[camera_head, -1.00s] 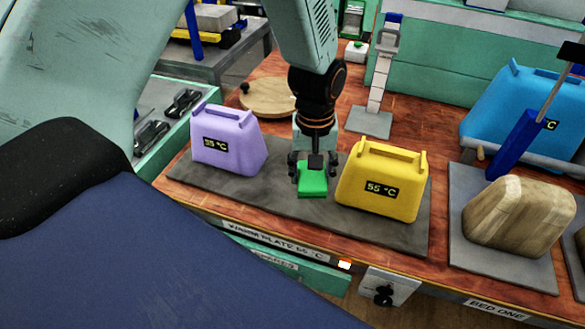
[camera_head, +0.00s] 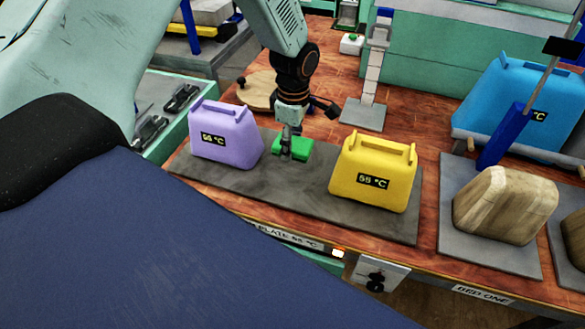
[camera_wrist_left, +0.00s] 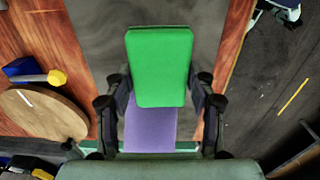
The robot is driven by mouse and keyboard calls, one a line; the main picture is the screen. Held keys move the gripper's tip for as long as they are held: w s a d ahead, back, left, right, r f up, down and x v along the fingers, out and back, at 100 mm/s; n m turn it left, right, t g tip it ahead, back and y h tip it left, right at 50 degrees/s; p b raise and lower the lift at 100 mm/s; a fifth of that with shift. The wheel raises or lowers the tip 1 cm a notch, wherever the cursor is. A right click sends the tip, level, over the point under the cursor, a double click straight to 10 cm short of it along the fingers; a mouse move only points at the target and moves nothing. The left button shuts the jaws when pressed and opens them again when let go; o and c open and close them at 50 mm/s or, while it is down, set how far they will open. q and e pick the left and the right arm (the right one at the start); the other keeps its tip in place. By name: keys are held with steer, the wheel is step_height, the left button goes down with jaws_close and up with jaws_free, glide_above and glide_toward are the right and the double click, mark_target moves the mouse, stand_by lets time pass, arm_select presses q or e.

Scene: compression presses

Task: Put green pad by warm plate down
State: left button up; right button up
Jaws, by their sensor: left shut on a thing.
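The green pad (camera_head: 303,148) is in my left gripper (camera_head: 287,150), between the purple press weight (camera_head: 222,138) and the yellow press weight (camera_head: 376,165), near the back edge of the dark grey warm plate (camera_head: 285,190). The weights read 55 °C. In the left wrist view the green pad (camera_wrist_left: 160,65) sits between the fingers of my left gripper (camera_wrist_left: 160,100), with the purple weight (camera_wrist_left: 152,125) showing beyond it. I cannot tell whether the pad touches the plate. My right gripper is out of view.
A round wooden board (camera_head: 258,92) lies behind the purple weight. A white stepped stand (camera_head: 368,90) is at the back. To the right, a wooden block (camera_head: 505,205) rests on a grey slab, with a blue weight (camera_head: 520,100) behind. The front of the warm plate is clear.

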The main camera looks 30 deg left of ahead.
arm_select(q)
glide_above(291, 173)
step_height(291, 173, down, 4)
steer(key=shift+a+f, duration=0.15)
steer(key=shift+f, duration=0.1)
steer(key=shift+w+d+f, duration=0.1)
steer(key=shift+d+f, duration=0.1)
steer(key=shift+f, duration=0.25)
step_height(291, 173, down, 2)
steer(key=shift+d+f, duration=0.1)
steer(key=shift+s+f, duration=0.2)
steer(key=shift+f, duration=0.1)
steer(key=shift+w+a+f, duration=0.1)
steer(key=shift+w+a, duration=0.05)
steer(key=shift+a, duration=0.1)
steer(key=shift+d+f+b, duration=0.1)
steer(key=shift+b, duration=0.2)
